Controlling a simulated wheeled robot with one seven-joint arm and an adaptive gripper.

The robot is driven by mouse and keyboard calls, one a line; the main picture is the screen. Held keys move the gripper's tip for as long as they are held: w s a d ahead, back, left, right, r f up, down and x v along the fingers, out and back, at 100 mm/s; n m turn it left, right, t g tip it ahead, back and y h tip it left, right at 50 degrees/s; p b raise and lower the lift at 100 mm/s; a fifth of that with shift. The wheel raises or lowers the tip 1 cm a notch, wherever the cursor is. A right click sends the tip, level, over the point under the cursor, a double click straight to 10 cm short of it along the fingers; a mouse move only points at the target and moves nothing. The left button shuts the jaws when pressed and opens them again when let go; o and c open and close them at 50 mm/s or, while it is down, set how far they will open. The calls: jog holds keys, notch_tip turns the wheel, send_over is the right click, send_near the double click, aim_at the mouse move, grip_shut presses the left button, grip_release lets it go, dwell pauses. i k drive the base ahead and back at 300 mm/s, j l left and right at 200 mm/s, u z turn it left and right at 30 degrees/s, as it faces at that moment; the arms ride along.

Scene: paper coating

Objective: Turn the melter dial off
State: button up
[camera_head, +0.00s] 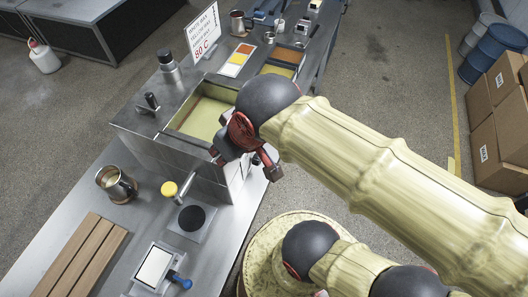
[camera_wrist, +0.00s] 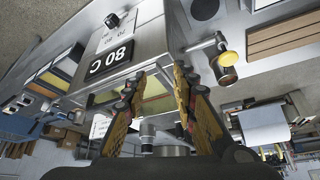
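The melter (camera_head: 190,150) is a steel box with an open pale-yellow basin on top; its front panel (camera_wrist: 150,45) shows in the wrist view. A black dial (camera_wrist: 112,20) sits on a white marked plate there, beside a black display (camera_wrist: 111,59) reading 80 C. The dial does not show in the head view. My gripper (camera_wrist: 160,74) is open, its two fingers apart with nothing held between them. The fingertips appear below and right of the dial in the wrist view, apart from it. In the head view my gripper (camera_head: 262,160) is beside the melter's right side.
A spout with a yellow knob (camera_head: 169,189) sticks out from the melter, above a black round plate (camera_head: 192,218). A metal pitcher (camera_head: 117,184), wooden slats (camera_head: 82,258) and a white-topped device (camera_head: 155,265) stand on the bench. A sign (camera_head: 202,34) stands behind.

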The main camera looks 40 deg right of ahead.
aim_at(256, 161)
jog(key=z, duration=0.6)
jog(key=k+l, duration=0.1)
jog(key=k+j+z, duration=0.2)
jog(key=z, duration=0.25)
jog(key=k+j+z, duration=0.1)
jog(key=z, duration=0.3)
jog(key=k, duration=0.1)
